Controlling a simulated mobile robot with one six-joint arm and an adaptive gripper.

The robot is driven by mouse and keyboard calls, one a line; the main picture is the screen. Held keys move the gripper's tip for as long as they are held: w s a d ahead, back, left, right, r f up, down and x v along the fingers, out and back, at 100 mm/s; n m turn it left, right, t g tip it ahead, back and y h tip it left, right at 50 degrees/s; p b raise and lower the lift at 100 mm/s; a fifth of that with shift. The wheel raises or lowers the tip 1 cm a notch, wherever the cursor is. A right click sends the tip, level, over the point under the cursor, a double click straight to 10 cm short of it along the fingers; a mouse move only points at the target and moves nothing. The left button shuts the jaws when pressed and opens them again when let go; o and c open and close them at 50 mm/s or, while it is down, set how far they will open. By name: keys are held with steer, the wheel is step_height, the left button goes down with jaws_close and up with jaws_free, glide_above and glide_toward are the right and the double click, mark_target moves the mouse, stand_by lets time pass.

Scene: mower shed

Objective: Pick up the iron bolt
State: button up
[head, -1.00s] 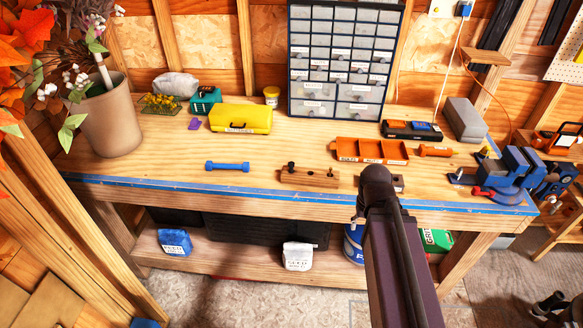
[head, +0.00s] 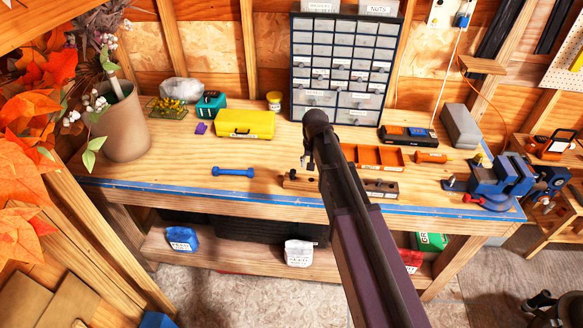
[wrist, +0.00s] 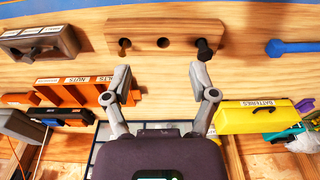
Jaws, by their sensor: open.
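A dark bolt (wrist: 205,48), which looks like the iron bolt, stands in the right hole of a wooden block (wrist: 183,28) in the wrist view. A second dark piece (wrist: 124,44) sits in the left hole, and the middle hole is empty. In the head view the block (head: 300,186) is partly hidden by my arm. My gripper (wrist: 161,73) is open and empty, its fingers spread above the bench just short of the block. The dark bolt is near the right fingertip, apart from it as far as I can tell. In the head view my gripper is mostly hidden behind the arm.
A blue bolt-shaped piece (head: 233,171) lies left of the block. A yellow batteries case (head: 244,124), an orange tray (head: 374,157) and a drawer cabinet (head: 341,68) stand behind. A blue vise (head: 500,177) is at right. The bench front left is clear.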

step_height(320, 180, up, 3)
steer(key=p, duration=0.2)
glide_above(293, 171)
steer(key=s, duration=0.1)
steer(key=shift+s, duration=0.25)
steer(key=shift+f, duration=0.15)
steer(key=f+b, duration=0.2)
steer(key=b, duration=0.1)
steer(key=f+b, duration=0.2)
steer(key=f, duration=0.1)
steer(key=w+f+b, duration=0.1)
steer(key=f+b, duration=0.2)
steer(key=shift+f+b, duration=0.15)
steer(key=shift+b, duration=0.2)
steer(key=shift+w+f+b, duration=0.15)
steer(key=shift+f+b, duration=1.15)
steer(key=shift+w+f+b, duration=0.15)
steer(key=shift+f+b, duration=1.1)
jaws_close()
